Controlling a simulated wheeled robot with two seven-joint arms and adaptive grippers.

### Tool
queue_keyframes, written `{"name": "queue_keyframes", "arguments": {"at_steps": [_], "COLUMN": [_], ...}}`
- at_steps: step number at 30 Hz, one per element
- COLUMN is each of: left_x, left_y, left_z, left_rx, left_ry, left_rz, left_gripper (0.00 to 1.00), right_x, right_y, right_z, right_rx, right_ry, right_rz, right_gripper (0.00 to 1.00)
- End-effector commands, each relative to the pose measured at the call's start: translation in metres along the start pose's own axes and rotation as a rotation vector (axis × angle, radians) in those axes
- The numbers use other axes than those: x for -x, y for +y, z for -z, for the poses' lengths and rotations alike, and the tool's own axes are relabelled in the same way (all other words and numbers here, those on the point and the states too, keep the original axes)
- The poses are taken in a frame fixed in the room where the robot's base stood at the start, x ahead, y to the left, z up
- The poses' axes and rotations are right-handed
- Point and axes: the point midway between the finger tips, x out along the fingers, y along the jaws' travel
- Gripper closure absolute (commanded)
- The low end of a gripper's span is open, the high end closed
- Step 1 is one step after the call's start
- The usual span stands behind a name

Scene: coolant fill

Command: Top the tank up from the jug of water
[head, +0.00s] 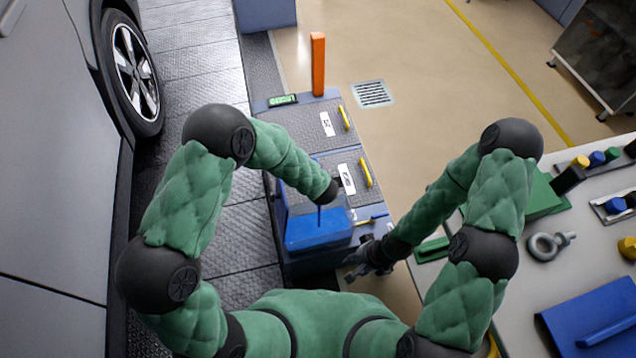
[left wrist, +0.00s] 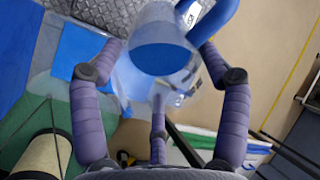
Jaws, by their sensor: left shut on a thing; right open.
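A clear jug (left wrist: 158,25) with blue water is between the fingers of my left gripper (left wrist: 160,48), which is shut on it. A thick blue part, perhaps its handle, shows at the upper right in the left wrist view. In the head view my left forearm hides most of the jug. A clear-walled tank with blue liquid (head: 308,234) sits at the near end of the cart, just below the left hand. A thin blue vertical line shows above the liquid; I cannot tell whether it is pouring water. My right gripper (head: 368,258) is open and empty, right of the tank.
The cart (head: 313,165) has textured lids with yellow handles, a green display (head: 283,100) and an orange post (head: 318,65). A car (head: 70,190) stands at left.

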Motion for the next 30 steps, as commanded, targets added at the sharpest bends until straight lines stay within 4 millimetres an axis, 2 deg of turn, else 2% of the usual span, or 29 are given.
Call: {"name": "queue_keyframes", "arguments": {"at_steps": [30], "left_x": [-0.001], "left_y": [0.000], "left_z": [0.001], "left_rx": [0.000], "left_ry": [-0.017], "left_rz": [0.044], "left_gripper": [0.83], "right_x": [-0.012], "right_y": [0.004], "right_z": [0.001], "right_rx": [0.000], "right_ry": [0.000], "right_rz": [0.000], "right_gripper": [0.56]}}
